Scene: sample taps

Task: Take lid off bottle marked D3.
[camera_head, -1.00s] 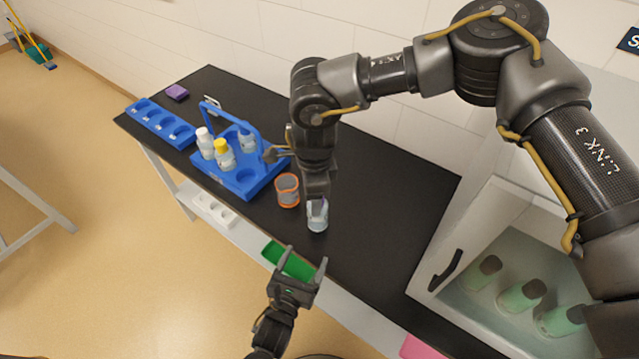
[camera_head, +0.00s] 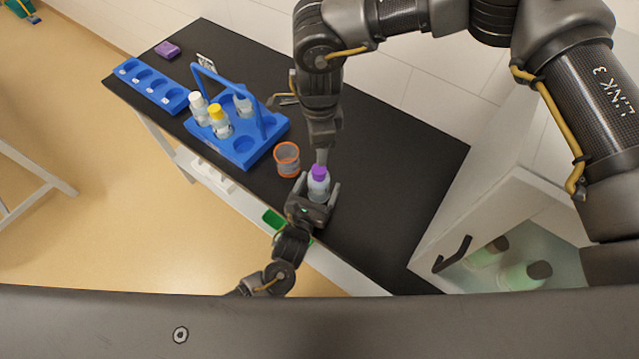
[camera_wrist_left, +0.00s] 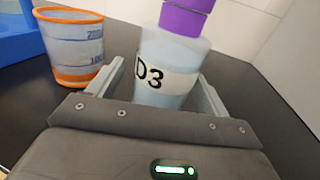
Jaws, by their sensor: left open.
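The bottle marked D3 (camera_head: 318,190) is pale and translucent, with a purple lid (camera_head: 319,172) on top. It stands upright on the black bench. In the left wrist view the bottle (camera_wrist_left: 172,62) shows its D3 label, and the lid (camera_wrist_left: 187,17) is cut by the top edge. My left gripper (camera_head: 319,182) is open, with a finger on either side of the bottle; I cannot tell whether they touch it. My right gripper (camera_head: 321,156) points down just behind the lid. Its fingertips are partly hidden, so its opening and any contact are unclear.
An orange-rimmed beaker (camera_head: 287,160) stands close left of the bottle. A blue rack (camera_head: 240,151) with several bottles, a blue strip holder (camera_head: 150,88) and a purple block (camera_head: 167,49) are farther left. A white cabinet (camera_head: 480,220) stands right.

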